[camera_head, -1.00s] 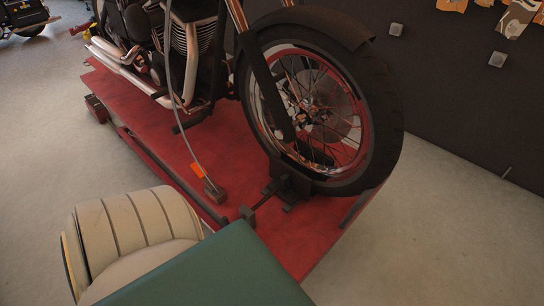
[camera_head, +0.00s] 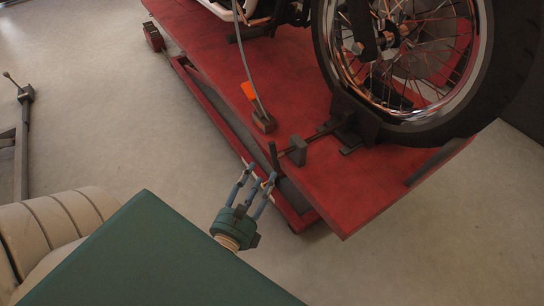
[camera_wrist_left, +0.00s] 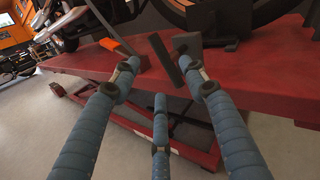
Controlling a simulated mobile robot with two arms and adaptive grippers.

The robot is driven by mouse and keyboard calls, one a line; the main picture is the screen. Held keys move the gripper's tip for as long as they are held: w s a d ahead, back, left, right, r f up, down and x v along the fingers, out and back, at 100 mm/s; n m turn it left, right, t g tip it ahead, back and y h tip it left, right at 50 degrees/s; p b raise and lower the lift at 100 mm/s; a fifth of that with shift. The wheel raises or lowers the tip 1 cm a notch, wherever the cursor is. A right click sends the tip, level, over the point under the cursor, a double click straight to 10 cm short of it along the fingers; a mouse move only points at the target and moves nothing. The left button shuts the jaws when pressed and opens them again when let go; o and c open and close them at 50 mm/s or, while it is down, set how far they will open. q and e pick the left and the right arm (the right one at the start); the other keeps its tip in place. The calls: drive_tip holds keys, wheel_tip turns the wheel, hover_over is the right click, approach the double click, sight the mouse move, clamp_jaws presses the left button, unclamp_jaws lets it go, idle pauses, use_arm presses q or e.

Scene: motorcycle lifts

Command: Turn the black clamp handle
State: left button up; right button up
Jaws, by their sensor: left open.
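The black clamp handle (camera_head: 273,156) is a short dark bar at the near edge of the red lift platform (camera_head: 345,200), beside a dark clamp block (camera_head: 298,150). In the left wrist view the handle (camera_wrist_left: 166,60) stands tilted, just ahead of the fingers, with the block (camera_wrist_left: 187,43) behind it. My left gripper (camera_head: 258,175) has blue fingers spread open just short of the handle. In the left wrist view the open fingers (camera_wrist_left: 162,78) flank the handle's lower end, with nothing held; contact cannot be told. My right gripper is not in view.
A motorcycle wheel (camera_head: 478,70) stands in a black wheel holder (camera_head: 352,122) on the platform. An orange-marked lever (camera_head: 249,92) with a grey cable is left of the handle. A metal stand (camera_head: 22,130) is at far left.

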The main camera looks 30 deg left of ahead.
sight(272, 154)
use_arm(q)
drive_tip(key=x, duration=0.9)
drive_tip(key=shift+w+p, duration=0.3)
drive_tip(key=shift+w, duration=0.1)
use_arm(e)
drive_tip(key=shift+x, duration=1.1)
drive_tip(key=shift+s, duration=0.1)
use_arm(q)
clamp_jaws()
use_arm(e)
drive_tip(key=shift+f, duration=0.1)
